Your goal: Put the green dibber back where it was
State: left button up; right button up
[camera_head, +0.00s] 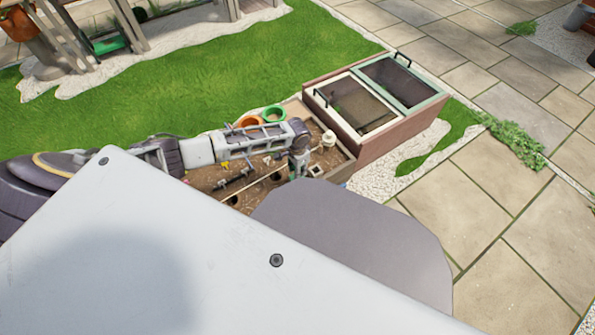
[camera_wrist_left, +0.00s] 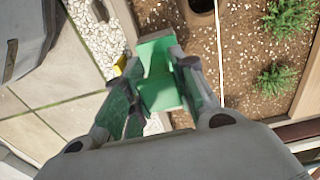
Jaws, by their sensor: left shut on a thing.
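My left gripper (camera_head: 298,168) reaches over the right part of the soil-filled planting bed (camera_head: 340,171). In the left wrist view, my left gripper (camera_wrist_left: 160,80) is shut on a flat green piece, which I take to be the green dibber (camera_wrist_left: 157,72). Its lower part is hidden, so I cannot tell whether it touches anything. The bed's soil (camera_wrist_left: 235,60) lies to its right, and pale gravel and paving lie to its left. My right gripper is not in view.
An orange pot (camera_head: 248,121) and a green pot (camera_head: 274,114) are at the bed's back edge. A glazed cold frame (camera_head: 372,118) stands behind it. A white string (camera_wrist_left: 219,50) crosses the soil beside small green plants (camera_wrist_left: 277,82). A dark round hole or pot (camera_wrist_left: 200,6) is near.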

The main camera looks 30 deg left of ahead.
pick_arm(q)
jog(key=shift+f, duration=0.2)
dwell(0.3)
jog(key=o, duration=0.9)
jog(key=shift+o, duration=0.2)
jog(key=shift+r, duration=0.1)
jog(key=shift+r+p, duration=0.35)
jog(key=shift+r, duration=0.4)
notch_tip(320, 180, up, 5)
jog(key=shift+r+p, duration=0.1)
jog(key=shift+p, duration=1.15)
notch_tip(320, 180, up, 4)
jog(key=shift+f+p, duration=0.15)
jog(key=shift+p, duration=0.7)
jog(key=shift+r+p, duration=0.3)
jog(key=shift+r, duration=0.55)
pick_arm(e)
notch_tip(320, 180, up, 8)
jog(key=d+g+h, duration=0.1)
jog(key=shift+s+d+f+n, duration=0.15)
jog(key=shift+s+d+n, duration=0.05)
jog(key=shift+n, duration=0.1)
